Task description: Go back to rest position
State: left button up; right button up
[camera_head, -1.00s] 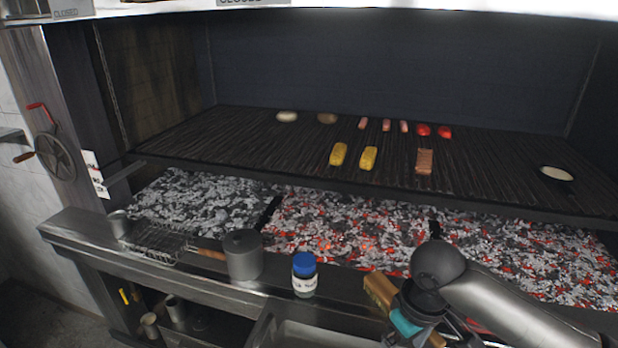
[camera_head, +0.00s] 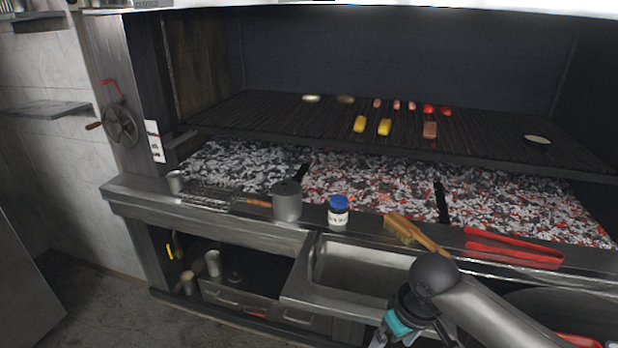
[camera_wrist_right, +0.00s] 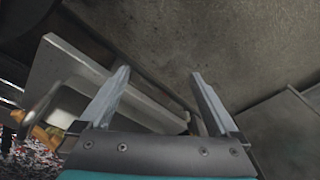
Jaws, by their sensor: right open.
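My right gripper (camera_wrist_right: 159,73) is open and empty in the right wrist view, its two fingers apart with bare dark floor beyond them. In the head view my right arm (camera_head: 490,312) comes in from the lower right, and its wrist with the teal band hangs low in front of the counter, by the sink drawer. The fingertips are not clear there. My left gripper is not in view.
The steel counter (camera_head: 150,196) holds a lidded pot (camera_head: 287,203), a blue-capped jar (camera_head: 338,212), a wooden-handled brush (camera_head: 405,230) and red tongs (camera_head: 512,245). Several foods lie on the grill grate (camera_head: 290,125) over hot coals. The floor at the lower left is clear.

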notch_tip(320, 180, down, 13)
jog(key=w+d+m+t+b, duration=0.1)
jog(key=w+m+b, duration=0.1)
jog(key=s+d+f+b, duration=0.1)
jog(key=s+f, duration=0.2)
jog(key=f, duration=0.3)
jog(key=s+d+f+m+b, duration=0.1)
jog(key=s+f, duration=0.1)
jog(key=f, duration=0.3)
jog(key=s+d+f+b, duration=0.1)
jog(key=s+d+f, duration=0.15)
jog(key=f, duration=0.35)
pick_arm(q)
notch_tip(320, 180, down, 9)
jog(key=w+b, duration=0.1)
jog(key=b, duration=0.2)
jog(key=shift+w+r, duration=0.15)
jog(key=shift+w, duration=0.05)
pick_arm(e)
jog(key=s+f, duration=0.5)
jog(key=s, duration=0.4)
jog(key=s+a+f, duration=0.1)
jog(key=s+f, duration=0.4)
jog(key=s, duration=0.5)
jog(key=s+f+g+h, duration=0.1)
jog(key=s+f, duration=0.4)
jog(key=s, duration=0.4)
jog(key=shift+s+a+f+n, duration=0.2)
jog(key=shift+s+n, duration=0.05)
jog(key=shift+n, duration=0.05)
